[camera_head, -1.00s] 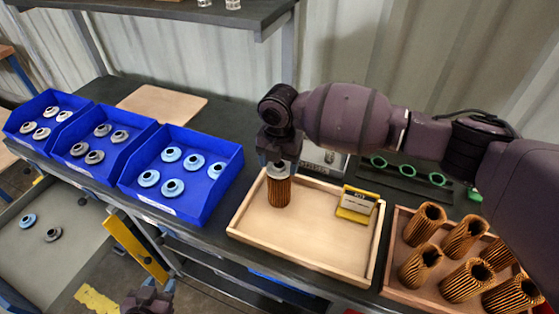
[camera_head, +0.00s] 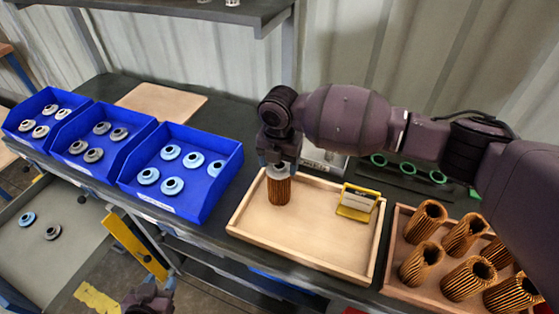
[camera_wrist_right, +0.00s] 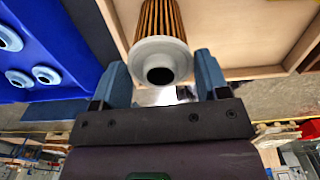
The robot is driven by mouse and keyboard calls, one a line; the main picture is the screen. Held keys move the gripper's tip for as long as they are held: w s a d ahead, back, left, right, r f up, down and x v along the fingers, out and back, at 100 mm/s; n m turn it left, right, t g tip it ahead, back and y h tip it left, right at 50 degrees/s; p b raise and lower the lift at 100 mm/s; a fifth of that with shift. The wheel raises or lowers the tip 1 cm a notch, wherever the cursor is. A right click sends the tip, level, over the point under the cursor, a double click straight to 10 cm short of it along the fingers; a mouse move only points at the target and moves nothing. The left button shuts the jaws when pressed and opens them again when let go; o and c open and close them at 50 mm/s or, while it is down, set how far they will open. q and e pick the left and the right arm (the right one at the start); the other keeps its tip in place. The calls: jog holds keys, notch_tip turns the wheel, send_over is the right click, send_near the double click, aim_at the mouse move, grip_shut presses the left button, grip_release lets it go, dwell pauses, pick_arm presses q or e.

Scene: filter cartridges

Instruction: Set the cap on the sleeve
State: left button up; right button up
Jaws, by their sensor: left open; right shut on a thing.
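The sleeve (camera_head: 279,191) is a brown pleated cylinder standing upright in the left part of a shallow wooden tray (camera_head: 309,263). A pale grey-white cap (camera_head: 278,173) with a round collar is at its top end. In the right wrist view the cap (camera_wrist_right: 160,62) covers the near end of the sleeve (camera_wrist_right: 160,19), with no clear gap visible. My right gripper (camera_head: 277,162) is above the sleeve, shut on the cap, with one finger on each side in the wrist view (camera_wrist_right: 160,78). My left gripper (camera_head: 148,298) is open at the bottom edge, low and away from the tray, partly cut off.
A yellow-framed sign (camera_head: 357,203) stands in the tray's right part. Several sleeves (camera_head: 421,264) stand in another wooden tray at right. Three blue bins (camera_head: 208,199) with grey and light-blue caps stand at left. Green rings (camera_head: 408,172) lie behind. My right arm spans the back right.

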jog(key=shift+f, duration=0.1)
jog(key=o, duration=1)
notch_tip(320, 180, up, 11)
jog(key=shift+f, duration=0.1)
